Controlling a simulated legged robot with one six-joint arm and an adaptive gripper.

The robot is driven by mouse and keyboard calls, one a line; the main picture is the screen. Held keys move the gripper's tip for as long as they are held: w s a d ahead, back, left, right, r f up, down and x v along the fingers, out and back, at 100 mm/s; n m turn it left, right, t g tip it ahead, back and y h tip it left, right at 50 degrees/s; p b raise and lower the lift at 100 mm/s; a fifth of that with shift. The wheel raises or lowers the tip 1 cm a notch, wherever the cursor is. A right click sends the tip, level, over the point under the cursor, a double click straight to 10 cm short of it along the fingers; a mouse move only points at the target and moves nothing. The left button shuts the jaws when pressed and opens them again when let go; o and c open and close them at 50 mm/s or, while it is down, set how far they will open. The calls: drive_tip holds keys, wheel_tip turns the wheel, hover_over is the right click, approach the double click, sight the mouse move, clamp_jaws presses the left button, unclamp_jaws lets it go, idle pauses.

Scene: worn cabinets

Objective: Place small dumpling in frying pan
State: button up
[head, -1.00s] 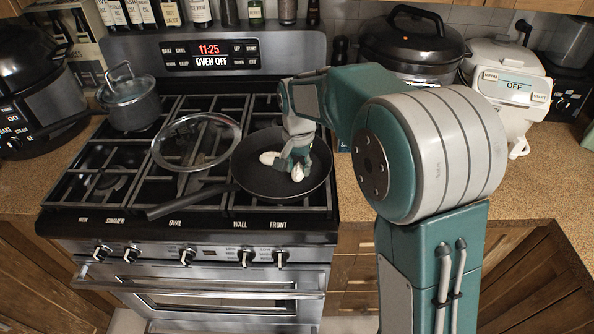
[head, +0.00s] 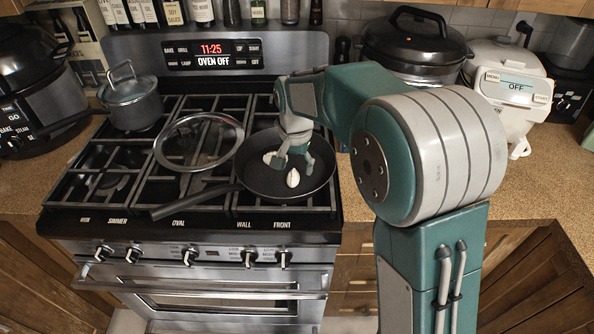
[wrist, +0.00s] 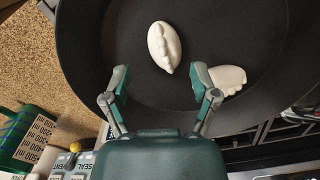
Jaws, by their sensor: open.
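The frying pan (head: 262,186) sits on the right side of the stove, with its handle toward the front left. A small white dumpling (head: 293,178) lies in the pan; in the wrist view it (wrist: 164,46) is just beyond and between my fingertips, not touching them. A second white dumpling (head: 268,157) lies in the pan; in the wrist view it (wrist: 228,78) is beside my right finger, partly hidden by it. My gripper (head: 294,168) is open and empty, low over the pan, and it fills the lower wrist view (wrist: 159,80).
A glass lid (head: 198,143) lies on the grates left of the pan. A small lidded pot (head: 132,102) stands at the back left. A black cooker (head: 413,50) and a white cooker (head: 507,90) stand on the right counter. Bottles line the shelf behind the stove.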

sight(296, 174)
wheel_tip(296, 174, up, 10)
idle(0.3)
drive_tip(key=s+d+r+n+t, duration=0.1)
drive_tip(key=s+d+r+t, duration=0.1)
drive_tip(key=s+d, duration=0.4)
drive_tip(key=s+d+r+n+t, duration=0.1)
drive_tip(key=s+d+r, duration=0.25)
drive_tip(key=s, duration=0.35)
drive_tip(key=s+d+f+n+t, duration=0.1)
drive_tip(key=s+d+f, duration=0.1)
drive_tip(key=s, duration=0.4)
drive_tip(key=s+d+f+n+t, duration=0.1)
drive_tip(key=s+d+f, duration=0.1)
drive_tip(key=s, duration=0.4)
drive_tip(key=shift+s+d+f+t, duration=0.3)
drive_tip(key=shift+d+f, duration=0.1)
drive_tip(key=shift+f, duration=0.1)
